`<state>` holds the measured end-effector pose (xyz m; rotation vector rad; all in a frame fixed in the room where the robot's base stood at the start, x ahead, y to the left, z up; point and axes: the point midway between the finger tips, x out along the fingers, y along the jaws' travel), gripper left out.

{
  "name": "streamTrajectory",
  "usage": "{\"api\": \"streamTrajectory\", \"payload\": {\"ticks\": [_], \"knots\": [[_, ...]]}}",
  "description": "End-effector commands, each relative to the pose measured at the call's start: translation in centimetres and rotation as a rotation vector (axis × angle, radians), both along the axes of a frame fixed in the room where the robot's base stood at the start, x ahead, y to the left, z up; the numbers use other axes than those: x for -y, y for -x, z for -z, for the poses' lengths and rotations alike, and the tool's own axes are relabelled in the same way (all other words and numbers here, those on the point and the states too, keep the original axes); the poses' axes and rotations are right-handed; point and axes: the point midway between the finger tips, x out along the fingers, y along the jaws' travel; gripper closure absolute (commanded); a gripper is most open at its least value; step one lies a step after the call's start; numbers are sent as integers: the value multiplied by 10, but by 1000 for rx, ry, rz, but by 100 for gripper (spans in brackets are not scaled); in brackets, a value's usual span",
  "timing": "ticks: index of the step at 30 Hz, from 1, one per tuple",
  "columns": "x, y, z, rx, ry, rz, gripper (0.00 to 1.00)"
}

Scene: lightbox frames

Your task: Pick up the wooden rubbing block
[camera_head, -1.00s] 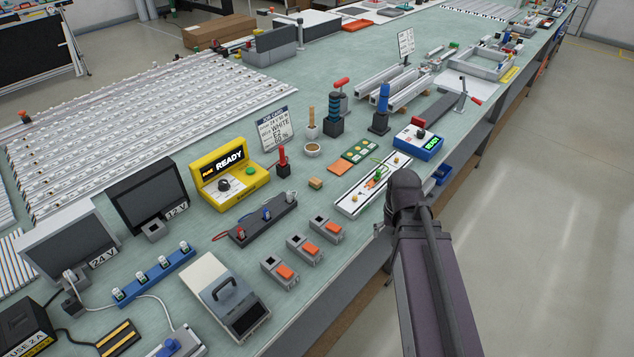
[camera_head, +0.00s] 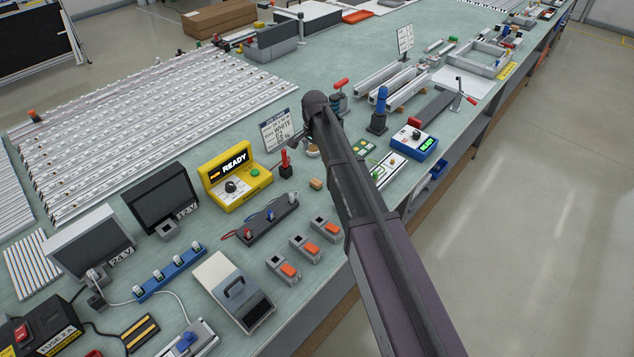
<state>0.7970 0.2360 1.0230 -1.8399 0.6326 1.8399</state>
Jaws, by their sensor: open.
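The wooden rubbing block (camera_head: 316,184) appears to be the small tan block on the green bench top, right of the yellow READY box and left of my arm. It lies by itself, with bare bench around it. My arm reaches up across the picture from the lower right and passes to the right of the block. Its far visible end is a dark joint above and beyond the block.
The yellow READY box (camera_head: 233,180) stands left of the block. A dark rack with coloured clips (camera_head: 263,220) lies in front of it, and a red-handled tool (camera_head: 285,165) stands behind it. Several grey switches with orange buttons (camera_head: 327,226) are nearer. A job card (camera_head: 277,130) stands behind.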

Motion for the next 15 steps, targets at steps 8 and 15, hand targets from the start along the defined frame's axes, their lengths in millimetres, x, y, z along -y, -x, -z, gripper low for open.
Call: {"api": "streamTrajectory", "payload": {"ticks": [8, 15], "knots": [[1, 1, 1, 0, 0, -1, 3], [2, 1, 11, 0, 0, -1, 3]]}}
